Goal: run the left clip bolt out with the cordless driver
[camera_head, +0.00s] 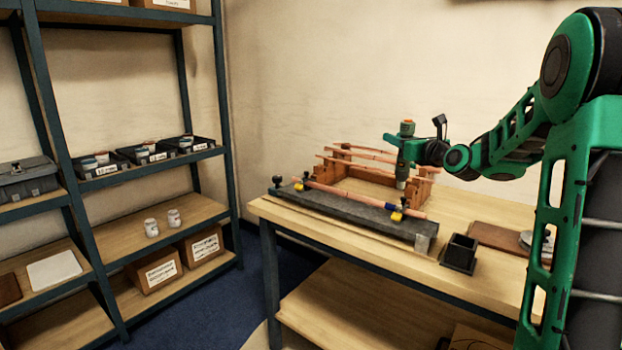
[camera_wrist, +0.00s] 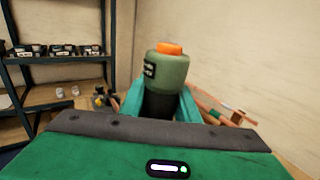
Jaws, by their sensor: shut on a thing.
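My gripper (camera_head: 408,150) is shut on the cordless driver (camera_head: 402,172), a green upright tool with an orange cap, and holds it above the bench. In the wrist view the driver (camera_wrist: 165,70) stands between the two green fingers. The left clip (camera_head: 299,186), yellow and blue, sits at the far left end of a copper pipe (camera_head: 345,195), well left of the driver. The right clip (camera_head: 396,216) appears just below the driver's lower end in the head view; their gap in depth is unclear.
The pipe runs along a dark grey block (camera_head: 350,212) on the wooden bench (camera_head: 440,280). Behind it stands an orange-brown rack (camera_head: 345,165) with more copper pipes. A black open box (camera_head: 459,253) and a brown board (camera_head: 497,238) lie to the right. Shelving (camera_head: 225,130) stands left.

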